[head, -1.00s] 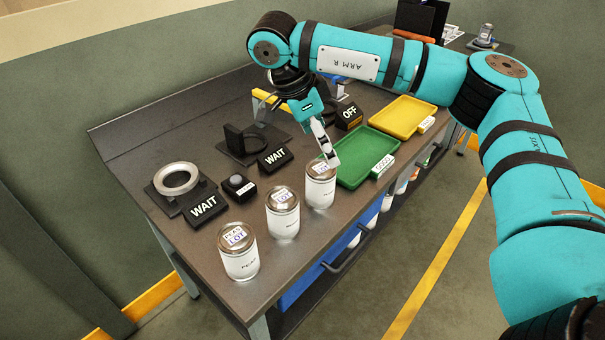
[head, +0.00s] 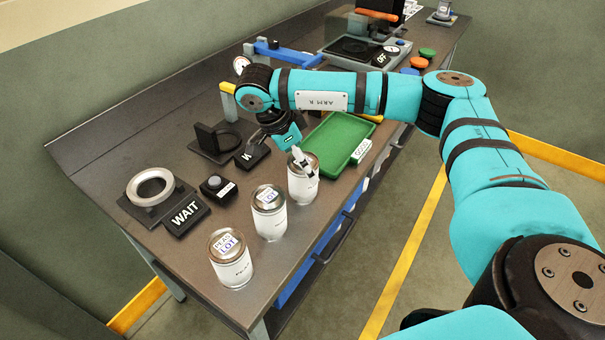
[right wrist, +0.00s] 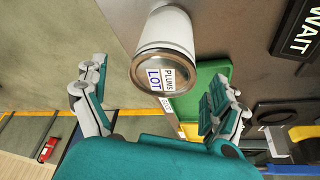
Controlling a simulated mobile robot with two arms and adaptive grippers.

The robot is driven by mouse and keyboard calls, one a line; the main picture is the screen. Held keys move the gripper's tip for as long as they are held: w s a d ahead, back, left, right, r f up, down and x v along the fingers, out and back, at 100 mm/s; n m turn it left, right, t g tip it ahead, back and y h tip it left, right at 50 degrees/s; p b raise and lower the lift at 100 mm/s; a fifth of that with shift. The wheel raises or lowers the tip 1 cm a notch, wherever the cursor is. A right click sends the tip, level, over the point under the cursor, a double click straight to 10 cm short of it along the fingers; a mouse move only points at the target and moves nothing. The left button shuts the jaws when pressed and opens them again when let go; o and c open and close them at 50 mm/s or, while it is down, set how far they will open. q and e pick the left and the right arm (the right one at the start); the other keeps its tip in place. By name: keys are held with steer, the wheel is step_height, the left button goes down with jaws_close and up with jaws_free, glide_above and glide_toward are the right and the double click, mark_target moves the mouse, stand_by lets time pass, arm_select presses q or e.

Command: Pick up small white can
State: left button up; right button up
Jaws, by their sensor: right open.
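Three white cans with metal lids stand upright in a row along the bench's front edge: the peas can (head: 233,267), a middle can (head: 270,222) and the plums can (head: 302,187). My right gripper (head: 303,165) is at the top of the plums can, its fingers partly covering the lid. In the right wrist view the plums can (right wrist: 165,35) shows its lid and "PLUMS LOT" label between the spread fingers of my open right gripper (right wrist: 157,78). Its fingers look apart from the can there. My left gripper is not in view.
A green tray (head: 335,143) lies just behind the plums can. Black "WAIT" signs (head: 186,215), a ring stand (head: 150,190) and a button box (head: 217,188) sit behind the cans. The bench's front edge is close to the cans.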

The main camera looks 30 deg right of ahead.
mark_target(301, 191)
steer(key=shift+d+f, duration=0.1)
steer(key=shift+f, duration=0.1)
steer(key=shift+s+d+f, duration=0.1)
steer(key=shift+d+f, duration=0.05)
steer(key=shift+f, duration=0.05)
steer(key=p+x, duration=0.2)
steer(key=x, duration=0.2)
steer(key=shift+w+f, duration=0.25)
steer(key=shift+f, duration=0.15)
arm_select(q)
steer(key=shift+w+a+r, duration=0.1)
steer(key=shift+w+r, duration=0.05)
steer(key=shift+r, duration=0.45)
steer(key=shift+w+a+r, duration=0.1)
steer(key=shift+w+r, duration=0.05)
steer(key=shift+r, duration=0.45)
arm_select(e)
steer(key=c, duration=1.5)
